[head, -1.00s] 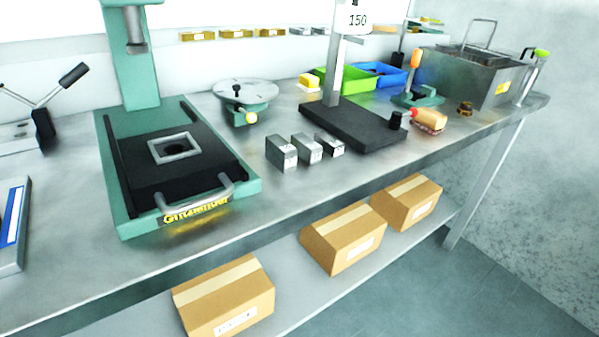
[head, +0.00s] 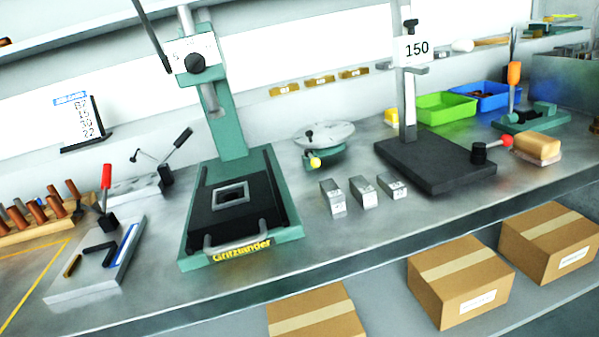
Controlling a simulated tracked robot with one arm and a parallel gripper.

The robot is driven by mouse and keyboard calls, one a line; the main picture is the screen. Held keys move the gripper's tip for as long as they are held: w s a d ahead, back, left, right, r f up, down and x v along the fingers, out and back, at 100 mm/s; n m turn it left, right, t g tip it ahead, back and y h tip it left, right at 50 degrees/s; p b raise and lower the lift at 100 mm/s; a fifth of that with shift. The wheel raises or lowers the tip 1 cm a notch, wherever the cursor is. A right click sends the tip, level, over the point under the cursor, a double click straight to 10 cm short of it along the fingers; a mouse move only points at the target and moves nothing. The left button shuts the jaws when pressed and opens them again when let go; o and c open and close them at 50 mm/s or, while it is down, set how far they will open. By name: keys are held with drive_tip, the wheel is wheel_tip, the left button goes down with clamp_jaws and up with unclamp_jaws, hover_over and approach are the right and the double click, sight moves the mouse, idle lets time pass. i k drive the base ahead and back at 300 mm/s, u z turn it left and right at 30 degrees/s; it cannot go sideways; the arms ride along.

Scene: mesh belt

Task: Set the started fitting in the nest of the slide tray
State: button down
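The slide tray (head: 262,221) is a black tray with a grey front handle, set in the green base of a press at centre left. Its nest (head: 231,195) is a light square frame around a dark opening, and no fitting shows in it. The press ram hangs above and behind the nest, apart from it. A small brass-coloured piece (head: 595,126) is cut off at the right edge; I cannot tell whether it is the started fitting. My gripper is not in view.
Three grey blocks (head: 363,191) stand right of the press. A black stand (head: 435,165), a round turntable (head: 323,137), and green (head: 445,107) and blue bins lie farther right. A lever fixture (head: 100,262) and a wooden rack are left. Cartons (head: 460,283) sit on the lower shelf.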

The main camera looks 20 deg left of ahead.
sight(232, 196)
drive_tip(key=z, duration=0.15)
drive_tip(key=i, duration=1.15)
drive_tip(key=u, duration=0.45)
